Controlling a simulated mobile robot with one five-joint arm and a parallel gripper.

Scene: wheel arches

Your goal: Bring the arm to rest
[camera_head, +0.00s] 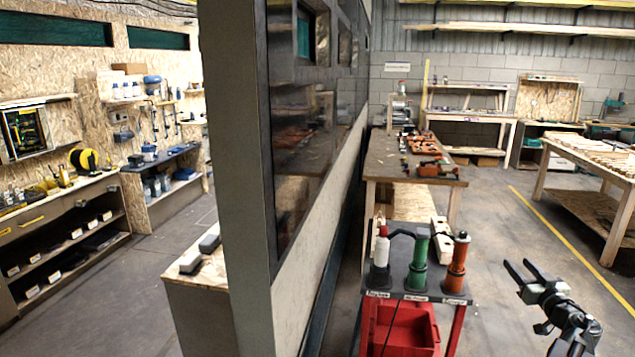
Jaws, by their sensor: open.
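My gripper (523,268) is at the lower right, dark grey, with its two fingers apart and nothing between them. It points up and left in the picture, over the bare floor. My arm reaches in from the bottom right edge. In the picture it is to the right of a small dark-topped stand (415,294) and appears apart from it.
The stand bears a white bottle (381,247), a green cylinder (418,260) and an orange cylinder (456,262), with a red bin (405,330) below. A partition wall (245,180) splits the view. Workbenches (375,160) stand behind. Floor (500,235) around my gripper is clear.

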